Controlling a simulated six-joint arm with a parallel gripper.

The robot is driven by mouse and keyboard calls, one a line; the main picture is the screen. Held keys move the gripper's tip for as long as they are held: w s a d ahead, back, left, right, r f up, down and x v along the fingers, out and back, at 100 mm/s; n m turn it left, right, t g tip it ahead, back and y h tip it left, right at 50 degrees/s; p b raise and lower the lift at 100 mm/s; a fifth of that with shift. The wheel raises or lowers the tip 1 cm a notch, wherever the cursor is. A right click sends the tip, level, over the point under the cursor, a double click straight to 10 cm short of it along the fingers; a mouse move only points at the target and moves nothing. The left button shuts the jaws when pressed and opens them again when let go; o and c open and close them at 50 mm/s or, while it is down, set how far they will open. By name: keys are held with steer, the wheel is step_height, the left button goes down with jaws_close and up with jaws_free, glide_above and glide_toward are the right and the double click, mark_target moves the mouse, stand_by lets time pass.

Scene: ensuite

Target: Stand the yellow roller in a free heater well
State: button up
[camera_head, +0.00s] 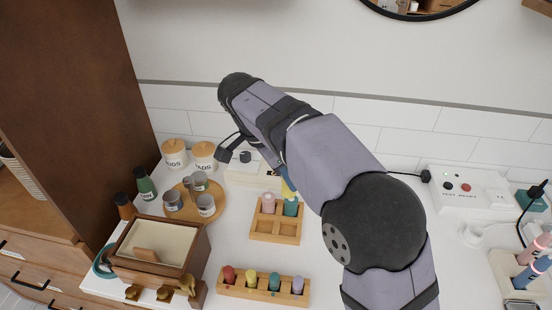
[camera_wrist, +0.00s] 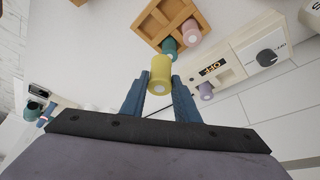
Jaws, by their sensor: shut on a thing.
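My gripper (camera_wrist: 160,84) is shut on the yellow roller (camera_wrist: 160,72), whose round end faces the wrist camera. In the head view the yellow roller (camera_head: 287,188) shows partly below my arm, behind the wooden tray, and one blue finger shows beside it. The white heater (camera_wrist: 240,62) has a display and a dark knob. A lavender roller (camera_wrist: 205,91) stands at its edge in the wrist view. In the head view my arm hides much of the heater (camera_head: 240,177), and its free wells cannot be made out. The roller appears apart from the heater.
The wooden tray (camera_head: 276,226) holds a pink roller (camera_head: 268,203) and a teal roller (camera_head: 291,207); its front compartments are empty. A rack (camera_head: 236,286) of coloured pieces lies in front. A round board (camera_head: 186,217) with cups and a wooden box (camera_head: 192,253) stand left. A white panel (camera_head: 470,187) stands right.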

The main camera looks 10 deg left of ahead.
steer(key=w+d+f+m+p, duration=0.1)
steer(key=w+d+m+p, duration=0.1)
steer(key=w+d+p, duration=0.6)
steer(key=w+a+r+n+t+y+p, duration=0.1)
steer(key=w+a+n+y, duration=0.4)
steer(key=w+a+n, duration=0.5)
steer(key=shift+w+a+r+n+t, duration=0.35)
steer(key=shift+a+n, duration=1.05)
steer(key=shift+n, duration=2.1)
steer(key=shift+f, duration=0.15)
steer(key=shift+f+p, duration=1.85)
steer(key=shift+f, duration=3.15)
